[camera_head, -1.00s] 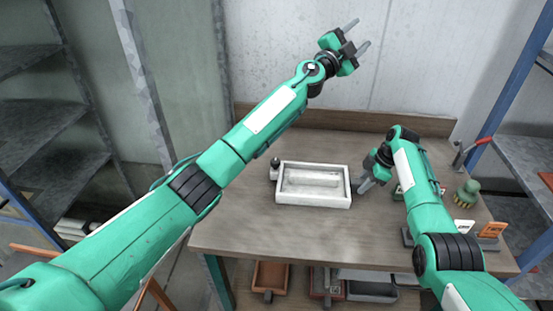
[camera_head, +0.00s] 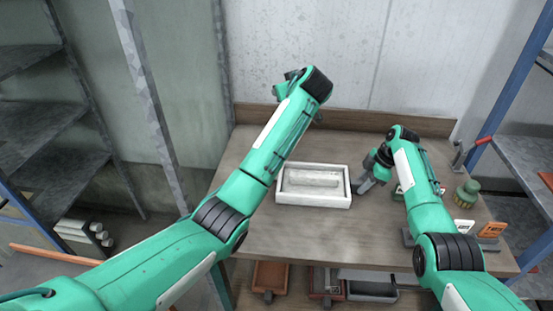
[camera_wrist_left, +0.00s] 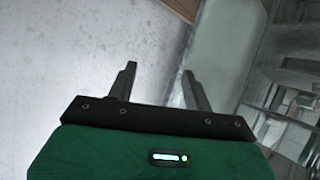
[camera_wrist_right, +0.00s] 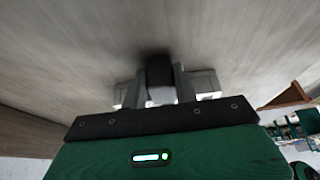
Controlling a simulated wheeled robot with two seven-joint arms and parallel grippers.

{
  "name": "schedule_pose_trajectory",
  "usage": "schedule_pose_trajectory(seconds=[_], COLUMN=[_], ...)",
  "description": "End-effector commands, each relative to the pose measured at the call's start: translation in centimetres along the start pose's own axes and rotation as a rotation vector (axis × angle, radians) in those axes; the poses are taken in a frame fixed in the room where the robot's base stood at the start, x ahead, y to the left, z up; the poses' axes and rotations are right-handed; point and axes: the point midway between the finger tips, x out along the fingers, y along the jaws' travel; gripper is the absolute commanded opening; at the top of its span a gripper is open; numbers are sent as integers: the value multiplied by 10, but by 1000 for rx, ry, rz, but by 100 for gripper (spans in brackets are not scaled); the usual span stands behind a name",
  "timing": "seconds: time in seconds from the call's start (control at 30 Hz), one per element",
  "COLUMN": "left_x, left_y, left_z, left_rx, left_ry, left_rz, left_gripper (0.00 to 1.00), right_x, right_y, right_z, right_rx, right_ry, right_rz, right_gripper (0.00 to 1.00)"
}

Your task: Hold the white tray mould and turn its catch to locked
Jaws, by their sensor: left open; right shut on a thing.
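The white tray mould (camera_head: 313,201) lies on the wooden table, a shallow rectangular tray with a raised block inside. My right gripper (camera_head: 365,187) is at its right end. In the right wrist view it (camera_wrist_right: 160,85) is shut on a dark upright piece (camera_wrist_right: 160,72), with white parts of the mould (camera_wrist_right: 207,83) showing beside the fingers. The catch at the mould's left end is hidden behind my left arm.
A green-topped object (camera_head: 467,192) and cards, one orange (camera_head: 491,230), stand at the table's right. A red-handled lever (camera_head: 470,150) is at the back right. Bins (camera_head: 270,276) sit below. Metal shelves (camera_head: 45,135) stand left. The table behind the mould is clear.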

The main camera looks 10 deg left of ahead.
Motion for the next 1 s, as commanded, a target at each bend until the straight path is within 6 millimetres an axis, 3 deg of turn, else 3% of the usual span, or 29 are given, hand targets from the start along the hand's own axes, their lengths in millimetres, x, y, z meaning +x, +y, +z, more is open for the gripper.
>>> schedule_pose_trajectory(seconds=[0.1,0.3,0.6,0.77,1.0], left_x=[-5,-25,-45,-34,2], left_y=[-18,-42,-58,-63,-75], left_z=[39,93,127,138,168], left_rx=[-50,-93,-97,-96,-95], left_ry=[-190,-473,-667,-674,-673], left_rz=[-84,-207,-289,-296,-296], left_gripper=[51,51,51,51,51], right_x=[-1,-1,-1,-1,-1], right_y=[0,0,0,0,0], right_z=[0,0,0,0,0], right_rx=[0,0,0,0,0], right_ry=[0,0,0,0,0], right_rz=[1,1,1,1,1], right_gripper=[0,0,0,0,0])
